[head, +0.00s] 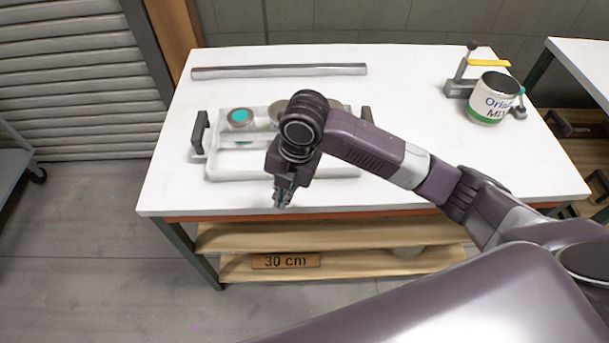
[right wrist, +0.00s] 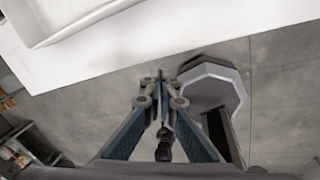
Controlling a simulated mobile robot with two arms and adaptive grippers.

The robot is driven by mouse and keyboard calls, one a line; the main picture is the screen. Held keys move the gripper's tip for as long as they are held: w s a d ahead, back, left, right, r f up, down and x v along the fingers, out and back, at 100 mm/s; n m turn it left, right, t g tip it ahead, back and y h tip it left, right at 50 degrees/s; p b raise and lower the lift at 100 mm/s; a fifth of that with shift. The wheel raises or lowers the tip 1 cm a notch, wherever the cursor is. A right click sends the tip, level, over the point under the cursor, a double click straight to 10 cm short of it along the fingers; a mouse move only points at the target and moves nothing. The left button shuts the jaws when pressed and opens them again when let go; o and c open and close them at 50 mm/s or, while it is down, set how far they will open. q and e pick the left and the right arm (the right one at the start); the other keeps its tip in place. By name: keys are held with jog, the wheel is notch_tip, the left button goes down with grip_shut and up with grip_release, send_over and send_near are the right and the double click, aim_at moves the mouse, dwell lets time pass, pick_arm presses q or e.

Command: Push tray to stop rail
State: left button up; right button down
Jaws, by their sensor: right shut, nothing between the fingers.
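The white tray (head: 226,174) lies on the white table, with a dark upright handle at each end. It holds several round tins, one with a teal top (head: 239,117); my right arm hides part of it. The grey stop rail (head: 280,71) lies along the back of the table, with a bare strip between it and the tray. My right gripper (head: 281,203) is shut and empty, pointing down near the table's front edge, on the near side of the tray. In the right wrist view its closed fingertips (right wrist: 160,78) appear against the floor. My left gripper is not in view.
A labelled paint can (head: 487,108) and a clamp-like fixture with a yellow handle (head: 489,63) stand at the table's back right. The table's right part is otherwise clear beneath my arm. A shelf below bears a "30 cm" sign (head: 286,261).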

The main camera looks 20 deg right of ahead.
aim_at(308, 198)
jog(key=w+d+r+n+h, duration=0.2)
jog(key=d+r+n, duration=0.4)
jog(key=d+r, duration=0.1)
jog(key=shift+g, duration=0.4)
notch_tip(308, 198, down, 10)
jog(key=shift+r+p, duration=0.1)
jog(key=shift+p, duration=0.65)
jog(key=w, duration=0.3)
jog(key=shift+d+f+p, duration=0.2)
jog(key=shift+p, duration=0.15)
jog(key=shift+w+d, duration=0.1)
jog(key=shift+w, duration=0.45)
